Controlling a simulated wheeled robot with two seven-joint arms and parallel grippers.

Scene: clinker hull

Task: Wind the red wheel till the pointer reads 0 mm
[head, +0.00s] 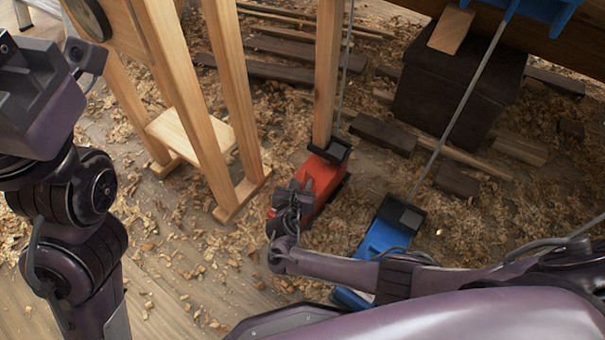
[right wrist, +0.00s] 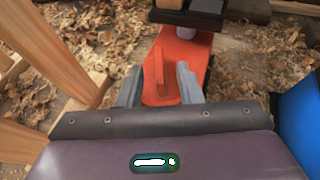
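A red jack-like body (head: 322,178) stands on the floor under a wooden post, and it also fills the middle of the right wrist view (right wrist: 183,48). A thin red upright piece (right wrist: 159,73) rises from it; I cannot tell whether this is the red wheel seen edge-on. My right gripper (head: 290,196) is over the near end of the red body. In the right wrist view its two grey fingers (right wrist: 158,86) are apart, one on each side of the upright piece, with gaps showing. My left gripper (head: 75,62) is high at the left, away from the red body. No pointer or scale is readable.
A blue jack-like body (head: 384,238) with a dark top stands right of the red one, partly behind my right arm. A wooden trestle (head: 190,105) stands to the left. A dark box (head: 455,90) and loose planks lie behind. Shavings cover the floor.

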